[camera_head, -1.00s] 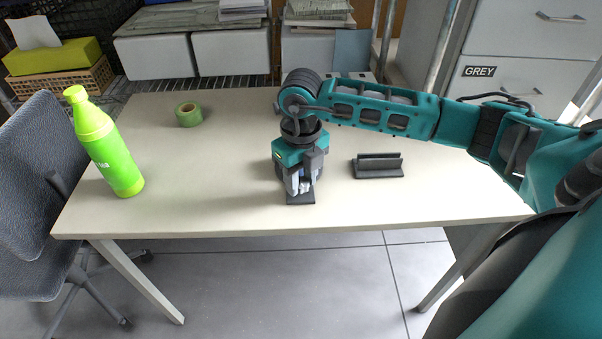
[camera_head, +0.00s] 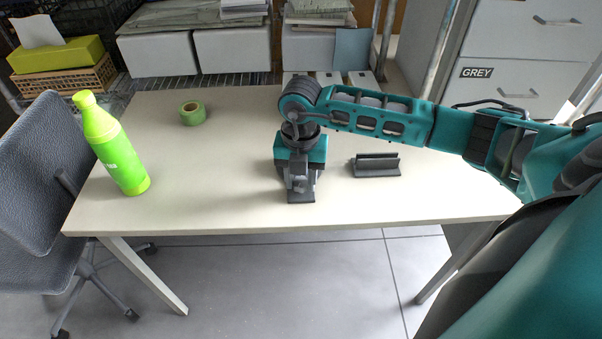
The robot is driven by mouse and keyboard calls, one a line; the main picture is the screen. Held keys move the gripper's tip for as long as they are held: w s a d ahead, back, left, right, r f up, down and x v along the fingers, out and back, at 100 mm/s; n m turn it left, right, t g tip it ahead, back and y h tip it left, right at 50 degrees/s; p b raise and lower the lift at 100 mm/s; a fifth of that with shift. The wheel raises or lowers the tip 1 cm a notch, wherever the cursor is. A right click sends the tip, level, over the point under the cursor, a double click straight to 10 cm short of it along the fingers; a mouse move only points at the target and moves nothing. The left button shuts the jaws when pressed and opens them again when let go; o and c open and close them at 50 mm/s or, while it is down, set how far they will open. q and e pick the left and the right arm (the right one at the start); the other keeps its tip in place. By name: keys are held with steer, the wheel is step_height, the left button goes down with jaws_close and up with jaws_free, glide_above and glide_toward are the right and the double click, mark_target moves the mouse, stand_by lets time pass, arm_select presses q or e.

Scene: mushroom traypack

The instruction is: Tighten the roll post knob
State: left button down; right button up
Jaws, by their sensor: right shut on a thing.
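My right gripper (camera_head: 299,186) points straight down at the middle of the table, over a small dark post stand (camera_head: 301,198). It is shut on the roll post knob, which the fingers and the teal wrist hide almost wholly. Only the front of the stand's flat base shows below the fingers. A second dark holder (camera_head: 376,166), a low block with an upright ridge, stands to the right, apart from the gripper. My left gripper is not in view.
The white table (camera_head: 220,205) has clear room left of the gripper. A green tape roll (camera_head: 192,113) lies at the back left, and a lime green bottle (camera_head: 112,145) stands near the left edge. A grey chair (camera_head: 40,190) is beyond that edge.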

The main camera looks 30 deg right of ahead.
mark_target(301, 182)
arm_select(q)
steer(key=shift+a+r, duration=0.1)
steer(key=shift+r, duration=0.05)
arm_select(e)
steer(key=shift+m, duration=0.4)
steer(key=o, duration=1)
steer(key=shift+o, duration=0.2)
arm_select(q)
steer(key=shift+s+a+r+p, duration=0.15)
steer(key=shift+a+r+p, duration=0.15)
steer(key=shift+p, duration=0.6)
arm_select(e)
step_height(301, 182, up, 13)
